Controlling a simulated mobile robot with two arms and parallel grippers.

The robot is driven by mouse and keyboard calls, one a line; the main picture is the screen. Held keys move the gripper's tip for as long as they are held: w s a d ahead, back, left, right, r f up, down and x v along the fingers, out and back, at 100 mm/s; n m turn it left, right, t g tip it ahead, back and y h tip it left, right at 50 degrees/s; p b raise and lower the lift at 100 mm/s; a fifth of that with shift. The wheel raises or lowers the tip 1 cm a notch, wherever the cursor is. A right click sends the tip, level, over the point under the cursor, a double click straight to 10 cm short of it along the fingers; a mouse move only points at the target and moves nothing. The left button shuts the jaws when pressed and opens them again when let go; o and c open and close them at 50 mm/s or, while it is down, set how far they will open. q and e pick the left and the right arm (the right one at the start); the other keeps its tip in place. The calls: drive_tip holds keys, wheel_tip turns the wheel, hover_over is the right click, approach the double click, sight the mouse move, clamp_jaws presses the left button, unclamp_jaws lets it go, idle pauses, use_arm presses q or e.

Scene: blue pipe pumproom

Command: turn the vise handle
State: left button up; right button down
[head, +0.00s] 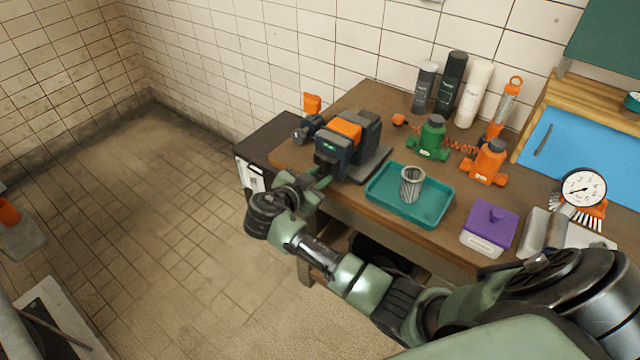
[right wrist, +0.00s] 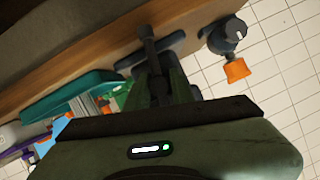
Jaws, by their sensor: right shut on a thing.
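The vise (head: 350,146) is dark grey with an orange block on top. It stands at the left end of the wooden bench. Its handle (right wrist: 147,33) shows in the right wrist view as a dark bar with a knobbed end. My right gripper (head: 318,181) is at the front of the vise. In the right wrist view my right gripper (right wrist: 160,88) has its green fingers shut on the handle, and the fingers hide part of the bar. My left gripper is not in view.
A teal tray (head: 378,198) with a mesh cup (head: 411,184) lies right of the vise. A dark fitting with an orange piece (head: 312,103) is left of it. A purple-lidded box (head: 489,227), a green pump (head: 430,139) and an orange pump (head: 488,163) stand farther right.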

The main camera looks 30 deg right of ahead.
drive_tip(key=c, duration=1.2)
unclamp_jaws()
drive_tip(key=shift+s+a+f, duration=0.1)
drive_tip(key=shift+f, duration=0.05)
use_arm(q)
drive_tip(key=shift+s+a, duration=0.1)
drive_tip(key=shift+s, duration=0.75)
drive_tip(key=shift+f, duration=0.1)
use_arm(e)
drive_tip(key=shift+a, duration=0.1)
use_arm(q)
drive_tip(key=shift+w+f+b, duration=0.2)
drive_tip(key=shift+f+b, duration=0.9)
use_arm(e)
drive_tip(key=v, duration=0.7)
drive_tip(key=shift+s+a+r, duration=0.15)
drive_tip(key=shift+a+r, duration=0.05)
drive_tip(key=shift+a, duration=0.15)
